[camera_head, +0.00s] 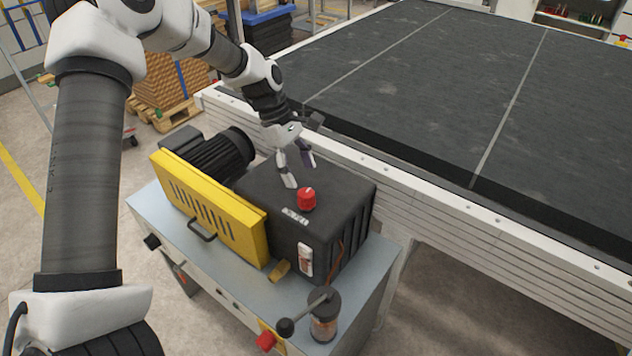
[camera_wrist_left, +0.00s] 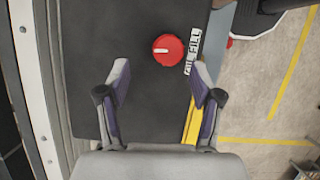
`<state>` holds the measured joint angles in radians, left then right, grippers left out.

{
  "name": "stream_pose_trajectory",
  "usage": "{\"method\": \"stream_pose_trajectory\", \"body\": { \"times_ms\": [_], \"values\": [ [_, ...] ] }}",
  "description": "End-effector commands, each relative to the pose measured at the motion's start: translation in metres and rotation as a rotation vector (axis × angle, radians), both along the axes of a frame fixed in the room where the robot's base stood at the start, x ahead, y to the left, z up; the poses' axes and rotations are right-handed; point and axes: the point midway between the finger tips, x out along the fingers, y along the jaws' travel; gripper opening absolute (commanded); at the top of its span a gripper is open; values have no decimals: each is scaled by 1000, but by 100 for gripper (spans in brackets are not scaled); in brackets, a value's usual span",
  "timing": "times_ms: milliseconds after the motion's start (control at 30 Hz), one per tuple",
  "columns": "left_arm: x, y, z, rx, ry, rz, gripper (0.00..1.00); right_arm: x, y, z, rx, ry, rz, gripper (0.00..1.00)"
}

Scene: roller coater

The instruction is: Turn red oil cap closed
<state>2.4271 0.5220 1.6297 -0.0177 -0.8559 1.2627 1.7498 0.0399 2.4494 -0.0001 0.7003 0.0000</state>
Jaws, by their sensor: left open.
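The red oil cap (camera_head: 307,199) sits on top of the black gearbox housing (camera_head: 340,200), beside a white label. In the left wrist view the cap (camera_wrist_left: 168,49) shows from above, with a pale mark on its left part and the label (camera_wrist_left: 193,52) to its right. My left gripper (camera_head: 301,176) is open and empty. It is above the housing, behind and slightly left of the cap in the head view. In the left wrist view its fingers (camera_wrist_left: 162,80) are apart and the cap lies beyond their tips, not between them. My right gripper is not in view.
A yellow guard (camera_head: 212,209) and a black motor (camera_head: 221,155) stand left of the housing. The wide dark conveyor bed (camera_head: 430,75) lies behind.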

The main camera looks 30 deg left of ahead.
Motion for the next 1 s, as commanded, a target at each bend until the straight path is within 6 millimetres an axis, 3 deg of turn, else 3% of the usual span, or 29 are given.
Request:
{"method": "stream_pose_trajectory", "body": {
  "times_ms": [300,600,633,800,1000],
  "values": [
    [-1,-22,-53,1,5,-1,66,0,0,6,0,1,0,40],
    [-1,-25,-61,1,1,-1,66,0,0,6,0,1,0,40],
    [-1,-25,-61,1,1,-1,62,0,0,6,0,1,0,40],
    [-1,-25,-61,1,1,-2,6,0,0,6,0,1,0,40],
    [-1,-25,-62,1,4,-2,6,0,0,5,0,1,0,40]
  ]
}}
